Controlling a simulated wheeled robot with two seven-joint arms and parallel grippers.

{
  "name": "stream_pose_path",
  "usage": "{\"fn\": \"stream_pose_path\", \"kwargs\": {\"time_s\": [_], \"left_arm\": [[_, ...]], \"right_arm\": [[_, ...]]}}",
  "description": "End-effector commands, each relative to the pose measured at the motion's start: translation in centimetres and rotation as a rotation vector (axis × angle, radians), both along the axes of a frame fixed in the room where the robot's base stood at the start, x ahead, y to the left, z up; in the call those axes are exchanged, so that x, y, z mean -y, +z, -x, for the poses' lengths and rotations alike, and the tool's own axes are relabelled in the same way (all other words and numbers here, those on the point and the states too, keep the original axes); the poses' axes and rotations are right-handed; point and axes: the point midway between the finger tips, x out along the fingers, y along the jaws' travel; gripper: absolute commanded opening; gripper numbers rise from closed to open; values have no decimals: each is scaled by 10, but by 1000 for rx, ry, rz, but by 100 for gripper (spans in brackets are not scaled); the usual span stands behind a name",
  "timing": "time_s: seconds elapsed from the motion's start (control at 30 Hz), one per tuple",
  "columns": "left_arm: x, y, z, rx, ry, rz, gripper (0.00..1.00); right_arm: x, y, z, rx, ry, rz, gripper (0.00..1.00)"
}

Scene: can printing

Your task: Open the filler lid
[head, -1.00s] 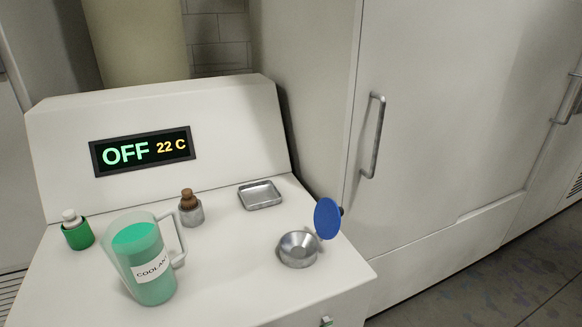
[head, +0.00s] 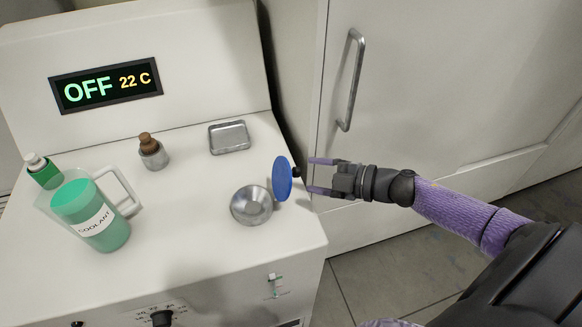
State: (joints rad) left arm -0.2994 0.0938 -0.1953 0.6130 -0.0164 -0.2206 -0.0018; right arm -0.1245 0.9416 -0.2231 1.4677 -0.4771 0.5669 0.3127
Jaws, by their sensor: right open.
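The filler lid is a blue disc (head: 283,179) standing upright on edge at the right side of the metal filler bowl (head: 251,205), on the white machine top. A small dark knob shows on the lid's right side. The bowl's inside is uncovered. My right gripper (head: 310,175) comes in from the right, with its two purple-tipped fingers apart and pointing left at the lid's right side. It holds nothing that I can see. I cannot tell whether a finger touches the knob. My left gripper is out of view.
A coolant jug (head: 95,215) stands at the left, near a green bottle (head: 44,171). A brown-topped metal pot (head: 153,151) and a metal tray (head: 229,137) are farther back. The display (head: 107,85) reads OFF, 22 C. A cabinet handle (head: 351,80) is behind my right gripper.

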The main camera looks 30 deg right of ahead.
Motion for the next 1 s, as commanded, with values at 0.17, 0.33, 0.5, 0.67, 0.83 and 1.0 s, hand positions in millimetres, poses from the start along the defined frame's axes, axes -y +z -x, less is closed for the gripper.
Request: {"fn": "stream_pose_path", "kwargs": {"time_s": [0.17, 0.33, 0.5, 0.67, 0.83, 1.0], "left_arm": [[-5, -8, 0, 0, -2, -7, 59], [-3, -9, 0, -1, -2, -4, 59], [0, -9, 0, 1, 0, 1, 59], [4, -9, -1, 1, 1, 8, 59], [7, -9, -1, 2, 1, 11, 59], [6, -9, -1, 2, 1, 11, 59]], "right_arm": [[-20, -10, -29, 2, -4, -3, 69], [-28, -13, -40, 0, -5, -1, 69], [-29, -13, -42, -1, -5, 0, 69], [-29, -13, -42, -2, -5, -1, 56], [-29, -13, -42, -2, -5, -1, 20], [-29, -13, -41, -2, -5, -1, 0]]}}
